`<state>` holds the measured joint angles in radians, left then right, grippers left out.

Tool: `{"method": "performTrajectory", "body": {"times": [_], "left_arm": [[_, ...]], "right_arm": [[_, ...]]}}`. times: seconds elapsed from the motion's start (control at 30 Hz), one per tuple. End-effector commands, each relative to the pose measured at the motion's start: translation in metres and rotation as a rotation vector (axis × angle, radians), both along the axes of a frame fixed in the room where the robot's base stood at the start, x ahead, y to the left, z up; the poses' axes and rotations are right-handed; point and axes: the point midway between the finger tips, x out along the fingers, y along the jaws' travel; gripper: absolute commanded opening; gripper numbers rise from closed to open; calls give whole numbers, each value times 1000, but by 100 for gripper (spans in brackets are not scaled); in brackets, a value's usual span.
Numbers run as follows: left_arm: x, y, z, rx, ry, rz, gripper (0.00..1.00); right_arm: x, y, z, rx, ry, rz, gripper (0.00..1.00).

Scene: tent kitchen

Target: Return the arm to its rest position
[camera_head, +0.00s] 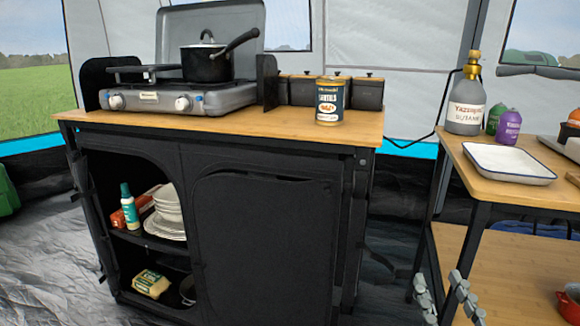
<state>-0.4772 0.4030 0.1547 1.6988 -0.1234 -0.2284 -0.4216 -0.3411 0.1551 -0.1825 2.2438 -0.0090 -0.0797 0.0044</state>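My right gripper (441,291) shows at the bottom edge of the head view, right of the middle. Its two grey fingers point up and stand apart, with nothing seen between them. It is open, in front of the right-hand table's leg and lower shelf (510,268) in the picture, and only its finger ends show. My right arm is out of the frame. My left gripper and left arm are not in view.
A black cabinet (265,245) with a wooden top carries a stove (205,98), a black pot (207,65) and a lentils can (330,102). The side table holds a white tray (508,163) and a gas bottle (465,105). Floor shows between cabinet and table.

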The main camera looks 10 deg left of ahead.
Motion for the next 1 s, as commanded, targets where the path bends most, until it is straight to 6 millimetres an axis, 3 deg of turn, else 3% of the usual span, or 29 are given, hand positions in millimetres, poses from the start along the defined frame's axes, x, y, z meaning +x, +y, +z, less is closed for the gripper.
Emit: {"method": "performTrajectory", "body": {"times": [0.03, 0.17, 0.3, 0.4, 0.5, 0.63, 0.73, 0.8, 1.0], "left_arm": [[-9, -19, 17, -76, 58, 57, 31], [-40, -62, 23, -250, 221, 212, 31], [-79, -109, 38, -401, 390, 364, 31], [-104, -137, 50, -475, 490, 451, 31], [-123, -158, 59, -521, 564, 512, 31], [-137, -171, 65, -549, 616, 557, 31], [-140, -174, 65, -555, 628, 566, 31], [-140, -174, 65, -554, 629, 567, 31], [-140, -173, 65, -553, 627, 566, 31]], "right_arm": [[4, -11, -24, -41, 164, -28, 40], [-13, -45, -117, -138, 571, -101, 40], [-72, -86, -194, -222, 973, -177, 40], [-120, -110, -228, -266, 1202, -220, 40], [-160, -126, -246, -294, 1365, -251, 40], [-189, -138, -256, -313, 1478, -273, 40], [-196, -140, -260, -316, 1505, -278, 40], [-196, -140, -260, -317, 1507, -278, 34], [-195, -140, -260, -316, 1504, -278, 34]]}}
